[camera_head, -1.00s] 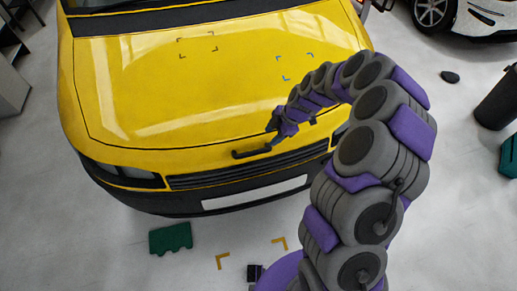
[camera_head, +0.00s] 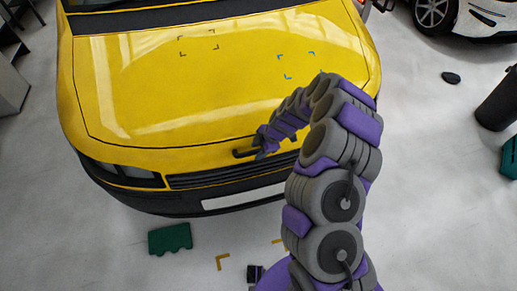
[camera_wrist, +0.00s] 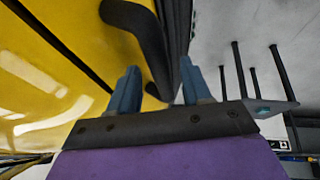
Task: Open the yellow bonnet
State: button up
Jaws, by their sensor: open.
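The yellow bonnet (camera_head: 190,90) of the van lies shut, its front edge above the black grille. A black handle (camera_head: 240,153) sticks out near the middle of that front edge. My gripper (camera_head: 260,151) is at the right end of the handle and hides part of it. In the wrist view my gripper (camera_wrist: 160,84) has its two blue fingers apart. The dark curved handle (camera_wrist: 143,30) shows ahead of and partly between the fingers, with the yellow bonnet (camera_wrist: 50,85) to the left. I cannot tell whether a finger touches the handle.
The grille (camera_head: 215,175) and bumper are just below the handle. A dark bin (camera_head: 497,97) and a white car (camera_head: 485,18) stand at right.

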grip_shut()
dwell(0.3)
jog(key=shift+r, duration=0.1)
